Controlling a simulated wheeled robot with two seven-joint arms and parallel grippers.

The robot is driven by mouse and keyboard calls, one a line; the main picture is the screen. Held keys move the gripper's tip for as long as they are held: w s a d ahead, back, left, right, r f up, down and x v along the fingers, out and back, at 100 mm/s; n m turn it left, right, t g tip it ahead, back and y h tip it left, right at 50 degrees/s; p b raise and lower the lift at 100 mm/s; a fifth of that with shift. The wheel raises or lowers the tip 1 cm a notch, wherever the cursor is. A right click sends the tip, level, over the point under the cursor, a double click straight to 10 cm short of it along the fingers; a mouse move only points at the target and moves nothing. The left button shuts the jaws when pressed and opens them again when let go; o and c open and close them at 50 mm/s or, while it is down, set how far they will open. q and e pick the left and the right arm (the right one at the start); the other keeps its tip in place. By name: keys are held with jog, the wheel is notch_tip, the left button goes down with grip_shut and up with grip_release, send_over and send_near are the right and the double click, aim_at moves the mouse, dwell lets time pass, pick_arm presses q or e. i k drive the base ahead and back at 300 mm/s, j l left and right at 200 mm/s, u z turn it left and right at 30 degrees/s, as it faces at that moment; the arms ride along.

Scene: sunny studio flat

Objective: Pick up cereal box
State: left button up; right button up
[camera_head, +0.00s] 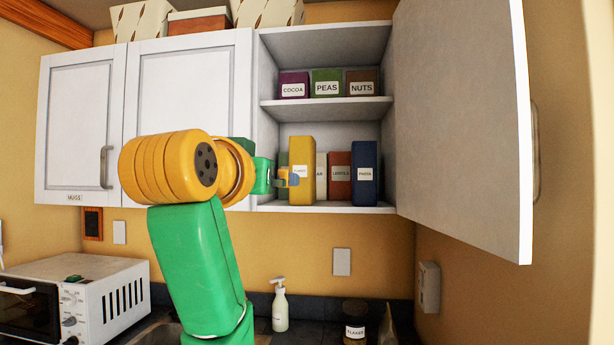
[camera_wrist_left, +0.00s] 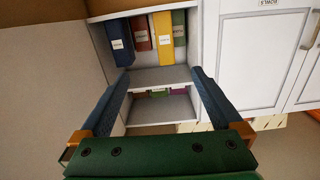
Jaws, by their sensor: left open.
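Several upright boxes stand on the lower shelf of the open cabinet: a yellow box (camera_head: 303,150), a white one (camera_head: 321,176), a red-brown one (camera_head: 340,160) and a dark blue one (camera_head: 365,160). A green box (camera_wrist_left: 179,28) shows beside the yellow box (camera_wrist_left: 163,42) in the left wrist view. I cannot read any label as cereal. My left gripper (camera_head: 289,178) is just in front of the yellow box, partly covering its left side. In the left wrist view my left gripper (camera_wrist_left: 161,76) is open and empty, apart from the boxes. My right gripper is not in view.
The upper shelf (camera_head: 330,107) holds cocoa, peas and nuts boxes. The open cabinet door (camera_head: 465,120) swings out at the right. Closed doors (camera_head: 85,130) are at the left. A toaster oven (camera_head: 110,285), soap bottle (camera_head: 280,308) and jar (camera_head: 355,318) stand on the counter below.

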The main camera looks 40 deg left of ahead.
aim_at(302, 148)
jog(key=i+j, duration=1)
jog(key=i, duration=0.2)
